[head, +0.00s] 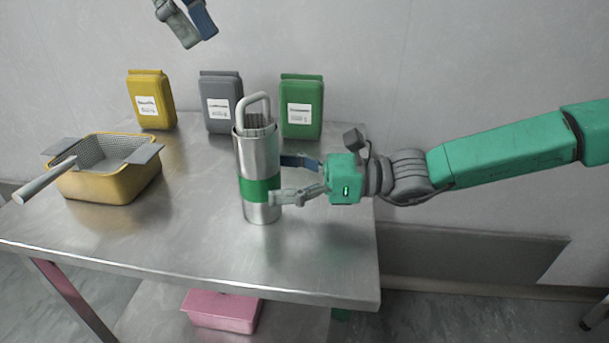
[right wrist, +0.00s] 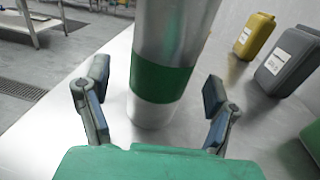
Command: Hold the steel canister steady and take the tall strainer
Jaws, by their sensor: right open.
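The steel canister (head: 258,157) with a green band stands upright near the table's middle; its lower part also shows in the right wrist view (right wrist: 165,75). The tall strainer (head: 253,101) sits in it, with its pale looped handle and upper bars above the rim; the rest is hidden inside. My right gripper (head: 279,180) is open at the canister's right side, level with the green band. In the right wrist view its fingers stand on either side of the canister with visible gaps. My left gripper (head: 187,22) hangs high above the table's back, away from the canister; its opening is unclear.
A yellow basin (head: 105,187) holding a wide mesh basket (head: 105,152) with a long handle stands at left. Yellow (head: 151,100), grey (head: 221,102) and green (head: 301,107) packs stand at the back. A pink bin (head: 222,310) is below. The front tabletop is clear.

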